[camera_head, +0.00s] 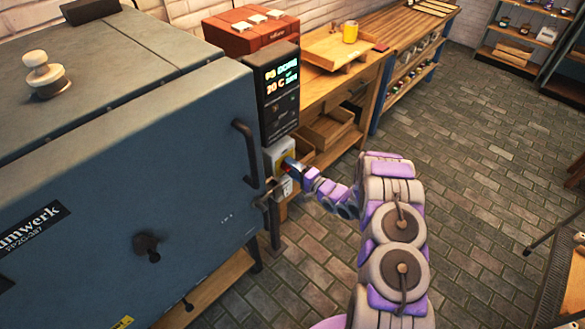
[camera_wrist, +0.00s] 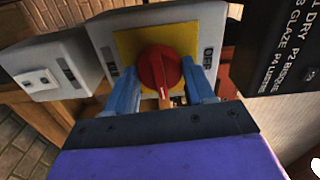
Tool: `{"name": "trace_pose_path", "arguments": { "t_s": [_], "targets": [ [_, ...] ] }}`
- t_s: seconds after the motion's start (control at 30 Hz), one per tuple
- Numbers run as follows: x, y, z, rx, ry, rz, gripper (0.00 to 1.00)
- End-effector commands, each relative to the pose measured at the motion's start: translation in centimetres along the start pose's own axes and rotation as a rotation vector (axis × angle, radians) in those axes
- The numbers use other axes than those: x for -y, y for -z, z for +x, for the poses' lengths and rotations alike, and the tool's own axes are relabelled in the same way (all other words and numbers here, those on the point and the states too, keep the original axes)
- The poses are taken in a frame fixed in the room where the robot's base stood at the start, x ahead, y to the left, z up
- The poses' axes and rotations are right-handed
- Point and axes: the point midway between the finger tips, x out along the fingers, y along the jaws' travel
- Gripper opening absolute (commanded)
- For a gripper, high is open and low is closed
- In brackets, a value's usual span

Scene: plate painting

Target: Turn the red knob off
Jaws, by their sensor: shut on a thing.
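The red knob (camera_wrist: 158,70) sits on a yellow plate (camera_wrist: 130,46) fixed to a pale switch box (camera_wrist: 105,32). In the wrist view a label reading "OFF" (camera_wrist: 208,57) is to the right of the knob, and another, unreadable label is to the left. My gripper (camera_wrist: 165,85) has its blue fingers on either side of the knob, shut on it. In the head view my gripper (camera_head: 298,170) reaches the switch box (camera_head: 279,156) at the kiln's right side, and the knob is mostly hidden there.
The large blue-grey kiln (camera_head: 120,190) with a dark handle (camera_head: 246,153) fills the left. A display panel (camera_head: 280,95) reading "20 C" is above the switch box. The brick floor (camera_head: 480,150) at right is clear.

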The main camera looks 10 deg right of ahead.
Motion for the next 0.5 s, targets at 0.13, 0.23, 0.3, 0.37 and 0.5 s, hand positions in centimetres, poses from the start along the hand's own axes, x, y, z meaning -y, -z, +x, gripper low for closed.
{"name": "trace_pose_path", "arguments": {
  "t_s": [0.13,0.23,0.3,0.37,0.5],
  "targets": [
    [-0.25,-0.12,-0.14,0.001,-0.009,-0.084,0.23],
    [-0.27,-0.19,-0.13,0.003,-0.010,-0.164,0.23],
    [-0.29,-0.15,-0.16,0.002,-0.010,-0.228,0.23],
    [-0.31,-0.11,-0.19,0.002,-0.010,-0.284,0.23],
    [-0.35,-0.16,-0.14,0.003,-0.010,-0.419,0.23]
  ]
}}
